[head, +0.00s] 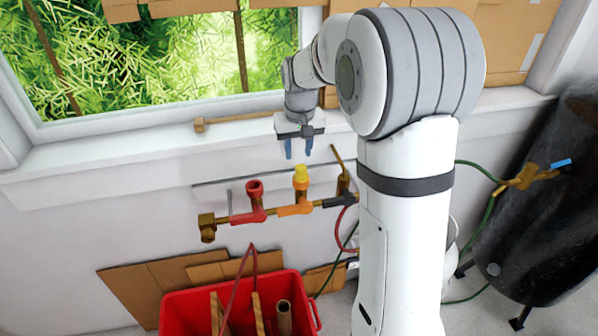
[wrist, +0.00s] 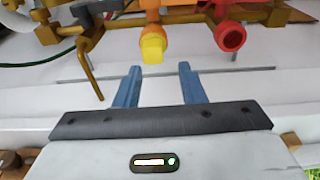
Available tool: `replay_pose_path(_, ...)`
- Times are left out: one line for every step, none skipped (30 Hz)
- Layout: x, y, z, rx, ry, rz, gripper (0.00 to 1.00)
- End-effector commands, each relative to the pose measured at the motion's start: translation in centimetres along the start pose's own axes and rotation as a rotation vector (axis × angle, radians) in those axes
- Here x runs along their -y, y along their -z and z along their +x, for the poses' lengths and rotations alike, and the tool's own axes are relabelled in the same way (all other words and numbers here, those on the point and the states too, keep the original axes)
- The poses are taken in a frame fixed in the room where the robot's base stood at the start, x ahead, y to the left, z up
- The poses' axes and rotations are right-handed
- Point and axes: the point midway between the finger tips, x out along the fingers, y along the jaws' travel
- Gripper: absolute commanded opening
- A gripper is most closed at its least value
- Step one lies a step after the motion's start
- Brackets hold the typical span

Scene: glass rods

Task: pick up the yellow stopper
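The yellow stopper (head: 301,173) sits on top of an orange pipe fitting (head: 295,208) on the wall pipe. It also shows in the wrist view (wrist: 153,48), at the top near the middle. My gripper (head: 298,150) is above the stopper and apart from it in the head view. Its two blue fingers are spread with nothing between them; in the wrist view the gripper (wrist: 160,76) points toward the stopper, which lies beyond the left finger's tip side.
A red fitting (head: 254,197) with an open top stands left of the orange one. A brass rod (head: 339,168) rises on the right. A window ledge (head: 150,150) runs behind. A red crate (head: 180,310) is below. A dark tank (head: 540,220) stands at right.

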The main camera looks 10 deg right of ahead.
Motion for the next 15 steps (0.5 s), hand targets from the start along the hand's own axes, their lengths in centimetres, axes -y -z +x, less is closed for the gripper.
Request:
replay_pose_path(-0.2, 0.0, 0.0, 0.0, 0.0, 0.004, 0.36)
replay_pose_path(-0.3, 0.0, 0.0, 0.0, -0.001, 0.006, 0.36)
replay_pose_path(-0.5, 0.0, 0.0, 0.0, -0.001, 0.01, 0.36)
replay_pose_path(-0.6, 0.0, 0.0, 0.0, -0.001, 0.012, 0.39)
replay_pose_path(-0.7, 0.0, 0.0, 0.0, -0.002, 0.014, 0.41)
replay_pose_path(-0.8, 0.0, 0.0, 0.0, -0.002, 0.016, 0.45)
replay_pose_path(-0.9, 0.0, 0.0, 0.0, -0.002, 0.018, 0.47)
replay_pose_path(-1.0, 0.0, 0.0, 0.0, -0.002, 0.019, 0.49)
replay_pose_path(-1.1, 0.0, 0.1, 0.001, -0.002, 0.021, 0.53)
replay_pose_path(-1.1, 0.0, 0.3, 0.001, -0.003, 0.022, 0.53)
replay_pose_path(-1.2, 0.0, 0.5, 0.002, -0.003, 0.023, 0.53)
replay_pose_path(-1.3, -0.1, 0.9, 0.003, -0.003, 0.024, 0.53)
replay_pose_path(-1.3, -0.1, 1.2, 0.004, -0.003, 0.025, 0.53)
replay_pose_path(-1.4, -0.1, 1.5, 0.003, -0.003, 0.026, 0.53)
replay_pose_path(-1.4, 0.0, 2.0, 0.003, -0.003, 0.027, 0.53)
